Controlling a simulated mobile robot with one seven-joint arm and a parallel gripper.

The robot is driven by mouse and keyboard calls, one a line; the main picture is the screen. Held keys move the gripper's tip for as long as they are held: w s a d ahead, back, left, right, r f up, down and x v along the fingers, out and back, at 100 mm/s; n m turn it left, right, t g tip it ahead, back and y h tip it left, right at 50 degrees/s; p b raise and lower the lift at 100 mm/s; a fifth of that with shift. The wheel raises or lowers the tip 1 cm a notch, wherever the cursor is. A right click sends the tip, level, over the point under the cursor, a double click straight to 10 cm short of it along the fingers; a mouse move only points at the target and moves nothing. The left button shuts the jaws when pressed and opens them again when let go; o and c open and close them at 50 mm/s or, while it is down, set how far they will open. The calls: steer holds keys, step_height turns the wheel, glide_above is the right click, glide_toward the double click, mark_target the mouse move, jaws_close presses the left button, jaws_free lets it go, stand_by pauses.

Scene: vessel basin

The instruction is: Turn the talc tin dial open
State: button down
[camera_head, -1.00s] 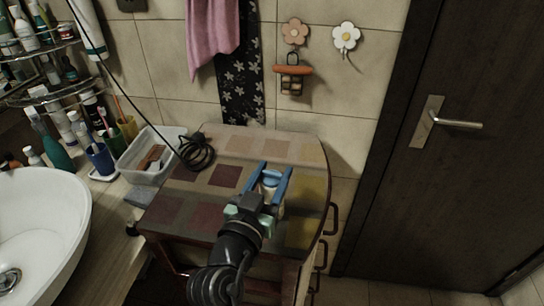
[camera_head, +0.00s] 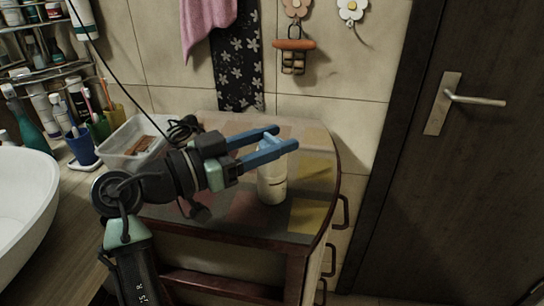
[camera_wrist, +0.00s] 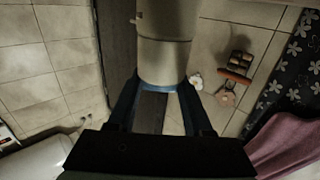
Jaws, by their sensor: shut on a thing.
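The talc tin (camera_head: 271,184) is a pale, upright cylinder on the right part of the tiled cabinet top. My gripper (camera_head: 284,138) reaches in from the left, roughly level, with its two blue fingers either side of the tin's top. It is shut on the tin's top end, where the dial would be. The fingers mostly hide the top in the head view. In the wrist view the tin (camera_wrist: 165,45) stands between the fingers (camera_wrist: 159,88), with a blue band at its near end. I cannot read the dial's setting.
A clear plastic box (camera_head: 130,146) and a coiled black cable (camera_head: 184,128) lie at the back left of the cabinet top. A cup with toothbrushes (camera_head: 81,146) and a white basin (camera_head: 25,195) are farther left. A dark door (camera_head: 470,170) is at the right.

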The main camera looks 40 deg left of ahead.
steer(key=shift+m+g+h+b, duration=0.9)
steer(key=shift+m+h, duration=0.35)
steer(key=shift+h, duration=0.5)
steer(key=shift+m+g+h+b, duration=0.85)
steer(key=shift+m+h, duration=0.4)
steer(key=shift+h, duration=0.5)
steer(key=shift+f+m+g+h+b, duration=0.1)
steer(key=shift+m+g+h+b, duration=1.8)
steer(key=shift+g, duration=0.55)
steer(key=shift+c, duration=1.5)
jaws_free()
